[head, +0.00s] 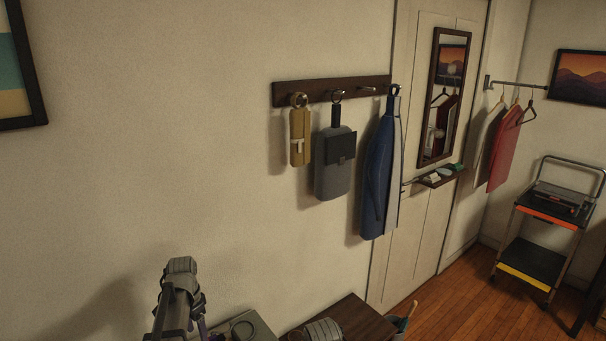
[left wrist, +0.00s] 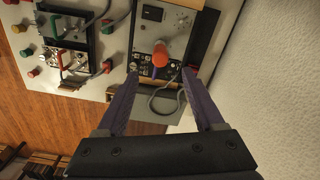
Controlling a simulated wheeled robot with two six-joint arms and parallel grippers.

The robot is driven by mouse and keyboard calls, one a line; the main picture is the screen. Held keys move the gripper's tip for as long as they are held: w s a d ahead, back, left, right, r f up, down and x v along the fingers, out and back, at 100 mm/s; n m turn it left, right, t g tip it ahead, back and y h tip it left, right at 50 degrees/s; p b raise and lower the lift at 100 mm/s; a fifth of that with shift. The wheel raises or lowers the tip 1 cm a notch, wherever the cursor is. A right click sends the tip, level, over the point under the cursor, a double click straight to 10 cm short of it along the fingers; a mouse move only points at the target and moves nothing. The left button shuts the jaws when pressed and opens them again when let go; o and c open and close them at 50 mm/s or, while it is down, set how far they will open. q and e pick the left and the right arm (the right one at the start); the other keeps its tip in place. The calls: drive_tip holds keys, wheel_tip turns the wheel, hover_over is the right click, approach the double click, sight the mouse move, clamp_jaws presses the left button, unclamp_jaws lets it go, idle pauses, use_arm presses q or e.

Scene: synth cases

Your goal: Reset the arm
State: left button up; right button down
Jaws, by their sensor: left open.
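My left arm (head: 180,300) comes up at the bottom left of the head view, in front of the bare wall. A purple finger of its gripper shows low beside it, partly cut off by the frame edge. In the left wrist view my left gripper (left wrist: 160,76) is open, its two purple fingers wide apart with nothing held. An orange-red upright cylinder (left wrist: 161,54) on a grey panel device (left wrist: 178,22) shows beyond the gap between the fingertips. I cannot tell how far below it is. My right gripper is in neither view.
A grey cable (left wrist: 163,103) loops by the device. A white board (left wrist: 38,75) bears red and green knobs. A dark wall rack (head: 330,90) holds a blue garment (head: 378,180) and a grey bag (head: 335,178). A cart (head: 540,235) stands far right. Wooden floor (head: 460,305) is open.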

use_arm(q)
drive_tip(key=s+d+n, duration=0.1)
drive_tip(key=s+d, duration=0.8)
drive_tip(key=d, duration=0.3)
drive_tip(key=s+d+n+y, duration=0.1)
drive_tip(key=s+d+n, duration=0.1)
drive_tip(key=s+d, duration=0.8)
drive_tip(key=shift+d, duration=1)
drive_tip(key=shift+c, duration=0.3)
drive_tip(key=shift+w+a+n, duration=0.1)
drive_tip(key=shift+w+n, duration=0.1)
drive_tip(key=shift+n, duration=0.1)
drive_tip(key=w+a+n, duration=0.1)
drive_tip(key=w+a, duration=0.5)
drive_tip(key=a, duration=0.2)
drive_tip(key=w+a+n, duration=0.2)
drive_tip(key=w+a, duration=0.4)
drive_tip(key=a, duration=0.2)
drive_tip(key=w+a+n+h, duration=0.1)
drive_tip(key=w+a+n, duration=0.1)
drive_tip(key=w+a, duration=0.4)
drive_tip(key=shift+w+a+r, duration=0.1)
drive_tip(key=shift+w+a, duration=0.1)
drive_tip(key=shift+a, duration=0.3)
drive_tip(key=shift+w+a, duration=0.15)
drive_tip(key=shift+a, duration=0.3)
